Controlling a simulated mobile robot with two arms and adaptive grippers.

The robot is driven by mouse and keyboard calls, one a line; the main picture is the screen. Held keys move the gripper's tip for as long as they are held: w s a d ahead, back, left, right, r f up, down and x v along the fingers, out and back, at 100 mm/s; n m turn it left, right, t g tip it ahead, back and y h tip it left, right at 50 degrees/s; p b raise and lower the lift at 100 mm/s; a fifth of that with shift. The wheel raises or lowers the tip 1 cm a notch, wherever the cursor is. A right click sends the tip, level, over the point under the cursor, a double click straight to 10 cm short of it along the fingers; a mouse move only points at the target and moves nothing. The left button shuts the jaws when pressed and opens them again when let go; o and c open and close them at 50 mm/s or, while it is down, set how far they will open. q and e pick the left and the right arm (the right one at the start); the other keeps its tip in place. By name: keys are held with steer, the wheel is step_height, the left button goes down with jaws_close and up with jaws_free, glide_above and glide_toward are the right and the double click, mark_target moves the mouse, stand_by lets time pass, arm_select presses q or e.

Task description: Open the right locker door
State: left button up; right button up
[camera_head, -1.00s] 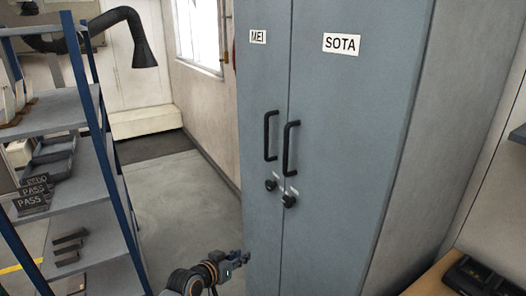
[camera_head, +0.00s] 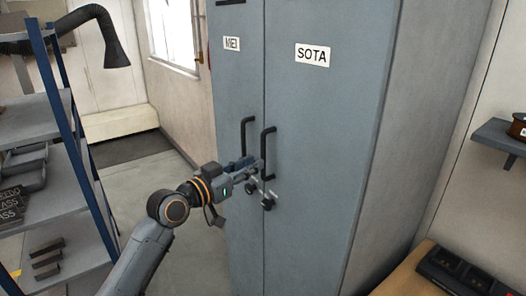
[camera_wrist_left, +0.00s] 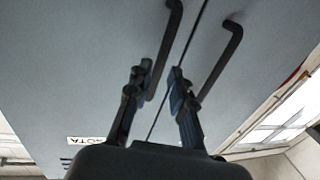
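The right locker door (camera_head: 320,130) is blue-grey, labelled SOTA, and shut. Its black bar handle (camera_head: 268,145) is upright beside the centre seam, with a dark knob (camera_head: 267,204) below. My left gripper (camera_head: 255,168) is at the handles' lower part and partly covers them. In the left wrist view, the same gripper (camera_wrist_left: 160,82) has its two fingers apart, pointing at the door. The SOTA handle (camera_wrist_left: 163,55) reaches down between the fingers, close to the left one; I cannot tell whether they touch. My right gripper is not in view.
The left door (camera_head: 238,90), labelled MEI, is shut, with its own handle (camera_head: 244,135) close by. A shelf rack (camera_head: 60,180) stands at the left. A bench with a black charger (camera_head: 460,272) is at the lower right. Floor (camera_head: 150,175) is clear between rack and locker.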

mark_target(263, 175)
arm_select(q)
steer(key=p+x, duration=0.1)
steer(key=x, duration=0.4)
jaws_close()
